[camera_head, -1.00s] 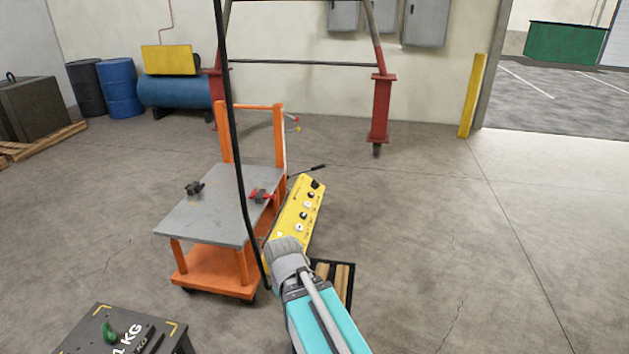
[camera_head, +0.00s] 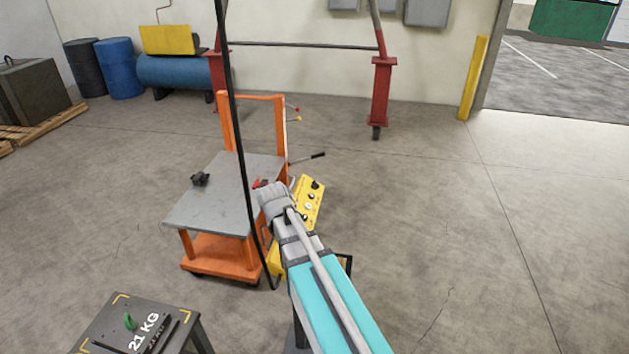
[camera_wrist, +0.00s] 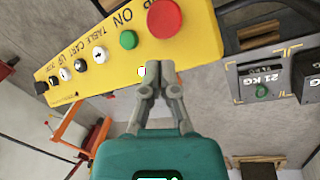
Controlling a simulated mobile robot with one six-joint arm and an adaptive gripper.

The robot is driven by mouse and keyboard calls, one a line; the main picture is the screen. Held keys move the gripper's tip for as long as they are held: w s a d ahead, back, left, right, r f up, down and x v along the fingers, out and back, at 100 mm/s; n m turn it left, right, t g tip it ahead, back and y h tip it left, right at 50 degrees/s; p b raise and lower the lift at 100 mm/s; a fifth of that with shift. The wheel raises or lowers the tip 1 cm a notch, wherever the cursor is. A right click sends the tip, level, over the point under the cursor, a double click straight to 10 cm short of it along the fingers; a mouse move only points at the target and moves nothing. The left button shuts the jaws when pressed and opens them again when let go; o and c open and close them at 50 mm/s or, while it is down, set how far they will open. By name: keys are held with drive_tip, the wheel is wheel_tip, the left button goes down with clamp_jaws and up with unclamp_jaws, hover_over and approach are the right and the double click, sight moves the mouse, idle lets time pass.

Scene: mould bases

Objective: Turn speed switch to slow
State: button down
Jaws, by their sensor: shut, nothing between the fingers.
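The yellow control box (camera_wrist: 130,50) fills the upper left of the wrist view. It bears a red button (camera_wrist: 164,18), a green button (camera_wrist: 128,40) and several black-and-white knobs (camera_wrist: 81,65) in a row. I cannot read a speed label, so I cannot tell which knob is the speed switch. My gripper (camera_wrist: 153,68) is shut and empty, its tips at the box's lower edge in the picture, near the green button; contact is unclear. In the head view the box (camera_head: 310,203) is partly hidden by my arm.
An orange cart (camera_head: 218,262) with a grey top stands left of the box. A dark 21 KG weight stand (camera_head: 112,310) is at the lower left. A black cable (camera_head: 235,140) hangs in front of the cart. Open floor lies to the right.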

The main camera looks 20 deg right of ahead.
sight(307, 194)
drive_tip(key=w+d+n+h, duration=0.1)
drive_tip(key=w+d+n, duration=0.1)
drive_tip(key=w+n, duration=0.1)
drive_tip(key=w+d+r+n, duration=0.1)
drive_tip(key=w+d+n, duration=0.1)
drive_tip(key=w, duration=0.4)
drive_tip(key=w+d+n+t+h, duration=0.1)
drive_tip(key=w+d+n, duration=0.1)
drive_tip(key=w+n, duration=0.2)
drive_tip(key=shift+w+d+r+h, duration=0.2)
drive_tip(key=shift+w+r+h, duration=0.05)
drive_tip(key=shift+r+h, duration=0.05)
drive_tip(key=w+d+n, duration=0.1)
drive_tip(key=w+n, duration=0.1)
drive_tip(key=w, duration=0.1)
drive_tip(key=w+d+r+n+h, duration=0.1)
drive_tip(key=w+d+n, duration=0.1)
drive_tip(key=w+n, duration=0.1)
drive_tip(key=w+d+r+n+h, duration=0.1)
drive_tip(key=w+d+n, duration=0.1)
drive_tip(key=w+n, duration=0.1)
drive_tip(key=shift+w+d+t, duration=0.2)
drive_tip(key=shift+w+t, duration=0.2)
drive_tip(key=shift+f, duration=0.15)
